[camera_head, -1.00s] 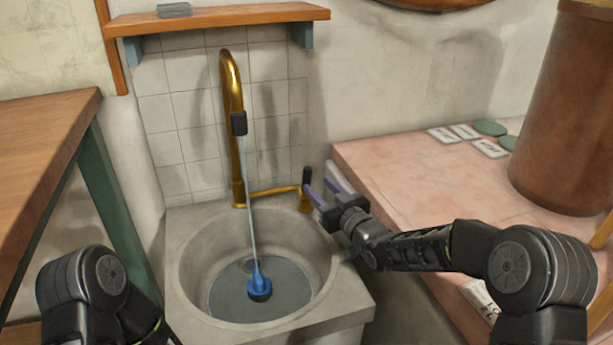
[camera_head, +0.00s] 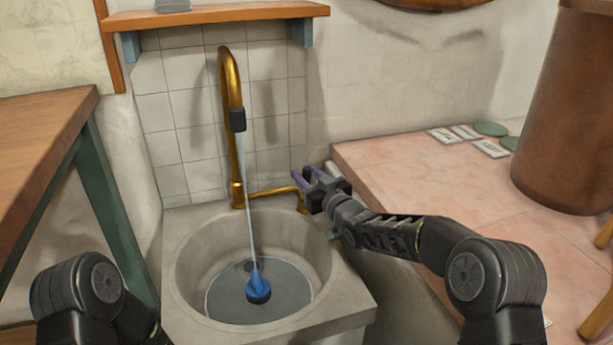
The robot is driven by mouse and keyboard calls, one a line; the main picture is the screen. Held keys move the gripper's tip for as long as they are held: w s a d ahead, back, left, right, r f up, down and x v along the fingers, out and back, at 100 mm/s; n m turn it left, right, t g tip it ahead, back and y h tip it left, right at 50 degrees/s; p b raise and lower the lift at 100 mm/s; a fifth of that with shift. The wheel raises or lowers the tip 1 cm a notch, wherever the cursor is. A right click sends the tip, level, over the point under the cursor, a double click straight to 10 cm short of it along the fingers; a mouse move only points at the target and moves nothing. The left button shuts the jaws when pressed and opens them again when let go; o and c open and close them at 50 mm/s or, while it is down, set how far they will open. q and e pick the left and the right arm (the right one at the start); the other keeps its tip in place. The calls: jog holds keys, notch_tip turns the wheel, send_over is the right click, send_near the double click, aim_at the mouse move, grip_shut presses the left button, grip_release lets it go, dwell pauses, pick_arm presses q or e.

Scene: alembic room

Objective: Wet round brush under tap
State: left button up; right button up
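The round brush (camera_head: 258,289) has a blue head and sits low in the stone basin (camera_head: 190,298). The brass tap (camera_head: 231,85) stands behind the basin, with a dark nozzle at its tip. A thin pale streak, seemingly running water, reaches from the nozzle down to the brush. The tap's side lever joins a brass arm (camera_head: 270,192). My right gripper (camera_head: 304,180) is at the end of that arm, its purple fingers apart. They hide most of the black lever, and I cannot tell if they touch it. My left gripper is out of view; only my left arm shows at lower left.
A pink tiled counter (camera_head: 415,195) with cards and green discs lies to the right, with a large brown cylinder (camera_head: 560,110) on it. A wooden table (camera_head: 40,140) stands at left. A wooden shelf (camera_head: 215,15) hangs above the tap.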

grip_shut()
dwell(1.1)
